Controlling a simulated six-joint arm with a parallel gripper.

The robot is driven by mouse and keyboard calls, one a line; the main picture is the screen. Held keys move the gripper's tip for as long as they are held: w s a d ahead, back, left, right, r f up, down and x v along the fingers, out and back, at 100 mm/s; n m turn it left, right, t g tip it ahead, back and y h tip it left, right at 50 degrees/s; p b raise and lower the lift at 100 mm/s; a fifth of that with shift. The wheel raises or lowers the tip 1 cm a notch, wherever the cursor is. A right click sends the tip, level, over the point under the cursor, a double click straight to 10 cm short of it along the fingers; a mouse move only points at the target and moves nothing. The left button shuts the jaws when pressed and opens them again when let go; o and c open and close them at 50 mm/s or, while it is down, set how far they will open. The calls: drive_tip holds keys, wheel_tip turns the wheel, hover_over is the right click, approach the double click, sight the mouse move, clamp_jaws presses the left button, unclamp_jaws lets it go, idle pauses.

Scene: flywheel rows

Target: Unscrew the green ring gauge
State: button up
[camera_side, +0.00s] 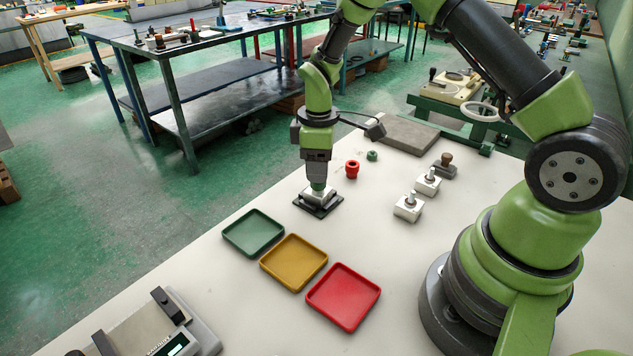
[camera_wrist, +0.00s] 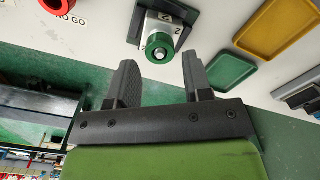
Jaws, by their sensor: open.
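A green ring gauge (camera_wrist: 160,48) sits on top of a silver block (camera_wrist: 164,28) marked with letters, which is held in a black fixture (camera_wrist: 187,22). In the side view the green ring (camera_side: 318,186) shows just under my gripper (camera_side: 318,178), with the block (camera_side: 312,195) on its dark base (camera_side: 325,209). My gripper also shows in the wrist view (camera_wrist: 159,57), its jaws open and apart. The ring lies between and just beyond the fingertips.
Green (camera_side: 253,233), yellow (camera_side: 293,262) and red (camera_side: 343,296) trays lie in front. A red ring (camera_side: 352,169) and a smaller green piece (camera_side: 372,155) stand behind right. Two white blocks with posts (camera_side: 408,208) (camera_side: 428,182) stand right. A grey plate (camera_side: 398,134) lies at the back.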

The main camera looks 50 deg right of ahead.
drive_tip(key=m, duration=0.8)
drive_tip(key=shift+m, duration=0.3)
drive_tip(key=m, duration=0.3)
drive_tip(key=shift+m, duration=0.3)
drive_tip(key=m, duration=0.3)
drive_tip(key=shift+m, duration=0.4)
drive_tip(key=shift+f, duration=0.1)
drive_tip(key=shift+f, duration=1.4)
drive_tip(key=shift+c, duration=0.3)
